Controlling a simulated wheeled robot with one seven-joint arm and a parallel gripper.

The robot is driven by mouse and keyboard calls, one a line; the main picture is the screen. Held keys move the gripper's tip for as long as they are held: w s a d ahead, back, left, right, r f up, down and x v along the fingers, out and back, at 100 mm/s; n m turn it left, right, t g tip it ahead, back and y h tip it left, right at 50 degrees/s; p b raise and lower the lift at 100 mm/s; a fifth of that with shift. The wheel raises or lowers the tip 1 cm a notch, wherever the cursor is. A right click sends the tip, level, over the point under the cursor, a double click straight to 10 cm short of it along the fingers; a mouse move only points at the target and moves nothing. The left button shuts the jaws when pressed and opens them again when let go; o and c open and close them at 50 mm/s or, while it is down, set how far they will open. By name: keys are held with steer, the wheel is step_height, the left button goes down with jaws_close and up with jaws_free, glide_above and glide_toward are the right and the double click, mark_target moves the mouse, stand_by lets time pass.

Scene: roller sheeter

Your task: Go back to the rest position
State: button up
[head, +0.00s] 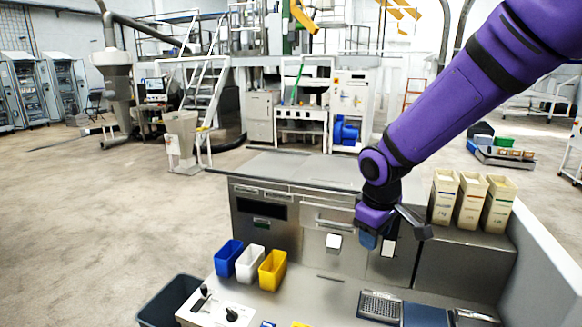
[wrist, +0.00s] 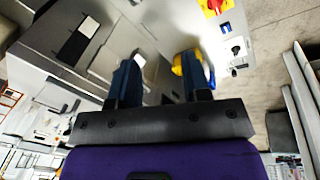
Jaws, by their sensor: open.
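My gripper (head: 370,240) hangs from my purple arm in front of the steel cabinet (head: 300,232), right of the middle in the head view. In the wrist view my gripper (wrist: 160,72) shows two dark blue fingers standing wide apart, with nothing held between them. Past the fingers are steel surfaces, and the right finger partly hides a yellow bin (wrist: 178,66).
A blue bin (head: 229,259), a white bin (head: 250,263) and a yellow bin (head: 273,270) stand on the steel worktop, left of my gripper. Three beige containers (head: 470,203) stand to the right. A keyboard (head: 380,306) lies at the front. Open floor (head: 70,220) spreads left.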

steer(key=s+d+r+m+t, duration=0.2)
steer(key=s+d+r+m, duration=0.3)
steer(key=s+d+r, duration=0.45)
steer(key=s+d+r+m, duration=0.1)
steer(key=s+r, duration=0.2)
steer(key=s, duration=0.4)
steer(key=s+d+r+m+t, duration=0.1)
steer(key=s+d+r+m, duration=0.1)
steer(key=s, duration=0.5)
steer(key=shift+r+m+y, duration=0.3)
steer(key=shift+r+y, duration=0.1)
steer(key=shift+c, duration=0.4)
